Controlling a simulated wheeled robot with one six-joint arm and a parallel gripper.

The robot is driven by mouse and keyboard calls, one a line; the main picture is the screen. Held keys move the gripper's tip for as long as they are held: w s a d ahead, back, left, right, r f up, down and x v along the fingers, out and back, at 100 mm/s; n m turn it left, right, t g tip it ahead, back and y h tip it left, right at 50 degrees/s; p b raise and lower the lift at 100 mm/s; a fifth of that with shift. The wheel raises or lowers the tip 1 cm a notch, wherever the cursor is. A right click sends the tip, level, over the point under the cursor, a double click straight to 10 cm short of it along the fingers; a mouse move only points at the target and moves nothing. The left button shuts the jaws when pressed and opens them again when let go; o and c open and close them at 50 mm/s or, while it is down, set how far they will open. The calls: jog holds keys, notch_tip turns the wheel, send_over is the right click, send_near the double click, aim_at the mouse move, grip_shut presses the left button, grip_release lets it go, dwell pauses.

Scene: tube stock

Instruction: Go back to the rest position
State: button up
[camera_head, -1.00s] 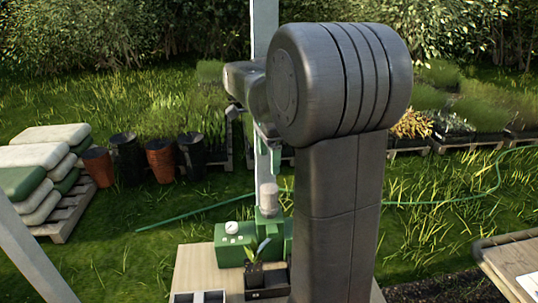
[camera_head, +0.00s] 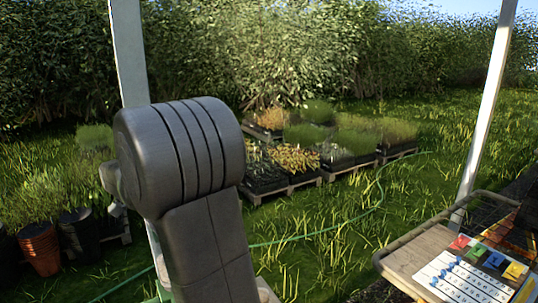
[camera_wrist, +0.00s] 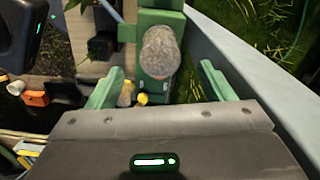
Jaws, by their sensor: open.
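My gripper (camera_wrist: 161,72) shows in the wrist view with its two green fingers spread wide apart and nothing held between them. In the head view my arm stands at the left of the picture, and my gripper is out of sight there.
A white post (camera_wrist: 262,70) runs close by on the right in the wrist view. The head view shows a cart (camera_head: 418,250) with a marked sheet at right, another white post (camera_head: 487,100), plant pallets (camera_head: 300,184), dark pots (camera_head: 78,232) and a green hose (camera_head: 310,234) on open grass.

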notch_tip(320, 180, down, 8)
jog(key=shift+p, duration=0.35)
jog(key=shift+r, duration=0.1)
jog(key=shift+d, duration=0.1)
